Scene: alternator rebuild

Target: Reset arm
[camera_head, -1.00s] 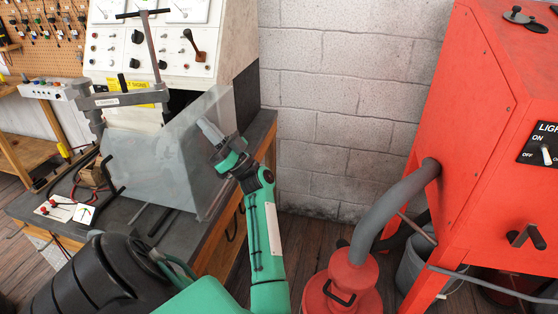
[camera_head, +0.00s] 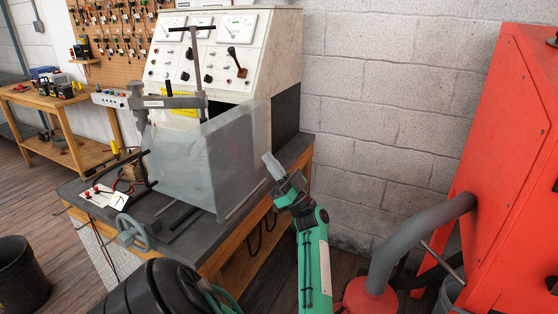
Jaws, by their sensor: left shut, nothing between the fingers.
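My left gripper (camera_head: 272,166) is at the end of my green arm in the middle of the view. Its grey fingers are shut with nothing between them. It points up and to the left, in front of the right end of the test bench (camera_head: 300,150). In the picture it lies just right of the clear guard (camera_head: 228,150) on the bench; I cannot tell how far apart they are. My right gripper is not in view.
The bench carries a white control panel (camera_head: 258,60), a clamp with a T-handle (camera_head: 190,33), a handwheel (camera_head: 132,233) and a small meter (camera_head: 119,201). A red cabinet (camera_head: 515,150) with a grey hose (camera_head: 415,230) stands right. A black bin (camera_head: 20,275) stands left. A wooden table (camera_head: 50,100) is behind.

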